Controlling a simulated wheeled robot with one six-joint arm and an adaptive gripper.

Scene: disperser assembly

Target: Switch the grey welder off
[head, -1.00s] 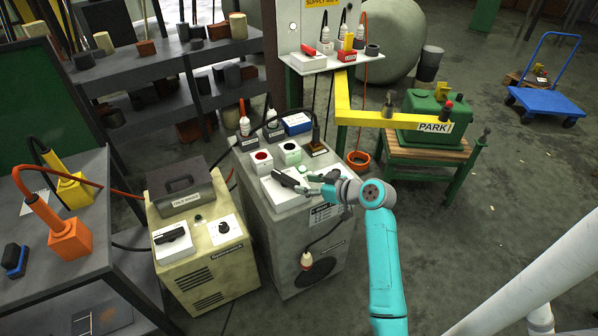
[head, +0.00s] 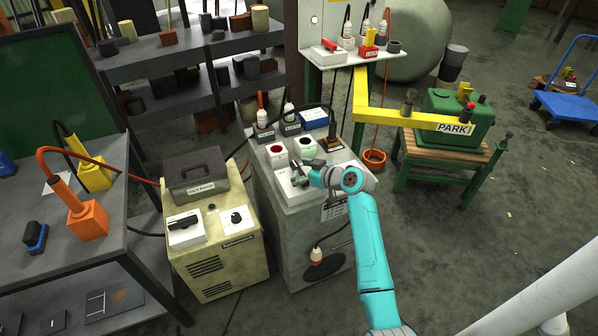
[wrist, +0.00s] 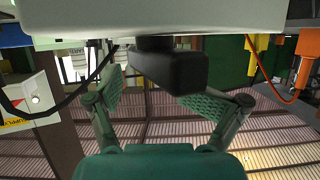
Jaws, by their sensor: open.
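The grey welder (head: 292,245) is a tall grey cabinet in the middle of the head view. A white switch box with a black lever handle (head: 296,182) sits on its top, partly covered by my gripper (head: 305,172). In the wrist view the black handle (wrist: 170,68) juts down from a pale surface, close above my gripper (wrist: 162,103). My two fingers are spread apart, with the handle nearer the right finger. I cannot tell whether that finger touches it. Nothing is held between the fingers.
The white shelf (head: 350,55) and yellow PARK arm (head: 420,120) are behind and right.

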